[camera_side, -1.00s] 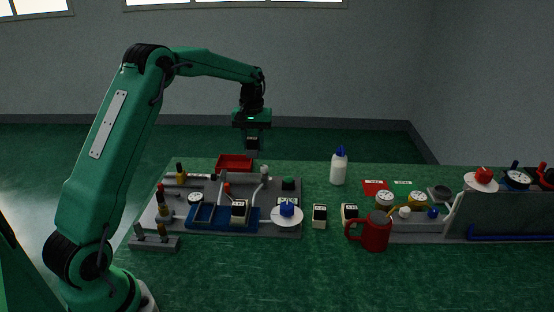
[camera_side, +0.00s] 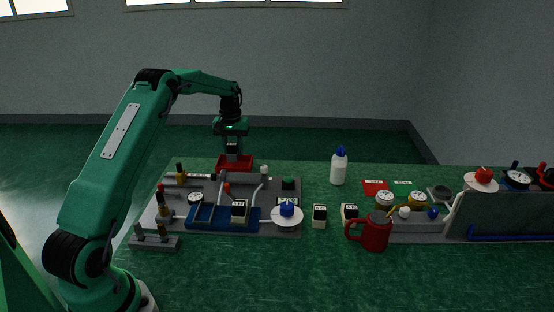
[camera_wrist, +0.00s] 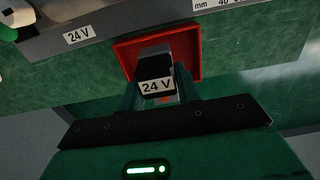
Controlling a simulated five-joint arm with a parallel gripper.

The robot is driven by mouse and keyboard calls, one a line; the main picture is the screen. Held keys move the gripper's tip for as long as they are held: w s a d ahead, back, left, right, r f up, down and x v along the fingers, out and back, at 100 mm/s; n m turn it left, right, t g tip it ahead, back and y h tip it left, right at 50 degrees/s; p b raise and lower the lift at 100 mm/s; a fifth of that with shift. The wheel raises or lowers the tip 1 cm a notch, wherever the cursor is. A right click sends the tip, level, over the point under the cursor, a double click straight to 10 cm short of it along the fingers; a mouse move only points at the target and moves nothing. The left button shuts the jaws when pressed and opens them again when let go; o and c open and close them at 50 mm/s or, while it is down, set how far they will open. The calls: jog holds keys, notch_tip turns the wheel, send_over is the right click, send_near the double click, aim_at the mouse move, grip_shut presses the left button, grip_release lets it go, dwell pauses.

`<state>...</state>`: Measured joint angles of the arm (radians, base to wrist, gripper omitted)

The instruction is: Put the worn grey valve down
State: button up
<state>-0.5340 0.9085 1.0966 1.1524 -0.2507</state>
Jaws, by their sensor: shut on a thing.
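My gripper (camera_side: 232,146) is shut on the worn grey valve (camera_wrist: 155,64), a dark grey block with a white "24 V" label, seen between the fingers in the wrist view. In the side view the valve (camera_side: 232,152) is a small dark shape under the gripper, in front of or over the red tray (camera_side: 235,166). In the wrist view the red tray (camera_wrist: 192,44) lies directly behind the valve, its rim showing around it. I cannot tell whether the valve touches the tray floor.
A grey plate with levers and a gauge (camera_side: 195,198) lies just in front of the tray. A blue rack (camera_side: 202,222) holds a labelled block (camera_side: 239,210). A white bottle (camera_side: 339,167) and a red mug (camera_side: 375,234) stand to the right. The front bench is clear.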

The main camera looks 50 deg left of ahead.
aim_at(234, 157)
jog(key=shift+f, duration=1.95)
jog(key=shift+f, duration=0.1)
jog(key=o, duration=1.1)
jog(key=shift+f, duration=0.1)
notch_tip(234, 157, up, 12)
jog(key=shift+w+a+r, duration=0.1)
jog(key=shift+r, duration=0.1)
